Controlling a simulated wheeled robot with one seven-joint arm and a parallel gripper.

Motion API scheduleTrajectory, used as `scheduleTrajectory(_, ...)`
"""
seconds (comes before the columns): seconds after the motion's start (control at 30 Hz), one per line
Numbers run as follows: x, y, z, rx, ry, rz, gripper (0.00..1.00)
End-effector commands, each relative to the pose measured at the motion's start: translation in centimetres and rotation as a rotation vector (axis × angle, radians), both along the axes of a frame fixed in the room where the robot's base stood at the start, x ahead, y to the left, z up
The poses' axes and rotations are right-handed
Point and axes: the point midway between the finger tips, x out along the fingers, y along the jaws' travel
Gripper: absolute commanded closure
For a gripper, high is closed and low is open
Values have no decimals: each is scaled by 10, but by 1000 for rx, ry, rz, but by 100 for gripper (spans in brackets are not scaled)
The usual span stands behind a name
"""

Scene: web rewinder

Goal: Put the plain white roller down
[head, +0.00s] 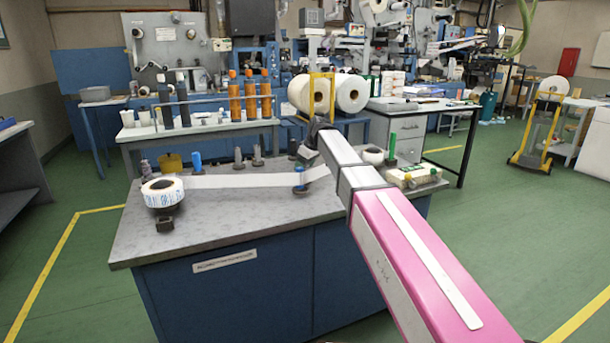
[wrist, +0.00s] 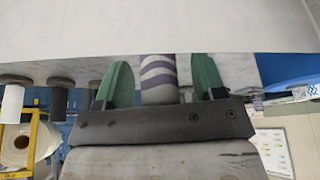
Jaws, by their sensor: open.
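In the wrist view my gripper (wrist: 167,85) is open, with one green finger on each side of a purple-and-white striped cylinder (wrist: 158,80). I cannot tell whether a finger touches it. A plain white cylinder (wrist: 12,103), perhaps the plain white roller, stands apart at the far left of that view. In the head view my arm reaches over the blue bench with the grey top (head: 235,225), and my fingers are hidden.
A blue roller (head: 197,162) and several grey posts stand along the bench's back edge. At the right are a small white roll (head: 373,155), a green roller (head: 391,147) and a pale box (head: 415,178).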

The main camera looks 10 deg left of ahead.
Motion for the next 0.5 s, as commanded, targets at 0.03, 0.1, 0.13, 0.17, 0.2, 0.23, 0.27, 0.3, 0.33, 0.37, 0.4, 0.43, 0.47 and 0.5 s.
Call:
scheduleTrajectory(0.03, 1, 2, -5, -1, 1, 0, 37)
scheduleTrajectory(0.1, 2, 3, -8, 0, 0, 0, 37)
scheduleTrajectory(0.13, 2, 3, -8, 0, 0, 0, 37)
scheduleTrajectory(0.17, 2, 3, -8, 0, -1, 0, 37)
scheduleTrajectory(0.2, 2, 3, -8, 0, -1, 0, 37)
scheduleTrajectory(0.23, 1, 3, -8, 0, -1, 0, 37)
scheduleTrajectory(0.27, 1, 3, -8, 0, -1, 0, 37)
scheduleTrajectory(0.3, 1, 3, -8, 0, -1, 0, 40)
scheduleTrajectory(0.33, 2, 3, -8, 0, -1, 0, 50)
scheduleTrajectory(0.37, 1, 3, -8, 0, -1, 0, 60)
scheduleTrajectory(0.4, 1, 3, -8, 0, -1, 0, 73)
scheduleTrajectory(0.43, 2, 3, -8, 0, 0, 0, 82)
scheduleTrajectory(0.47, 2, 3, -8, 0, -1, 0, 92)
scheduleTrajectory(0.5, 2, 3, -8, 0, 0, 0, 100)
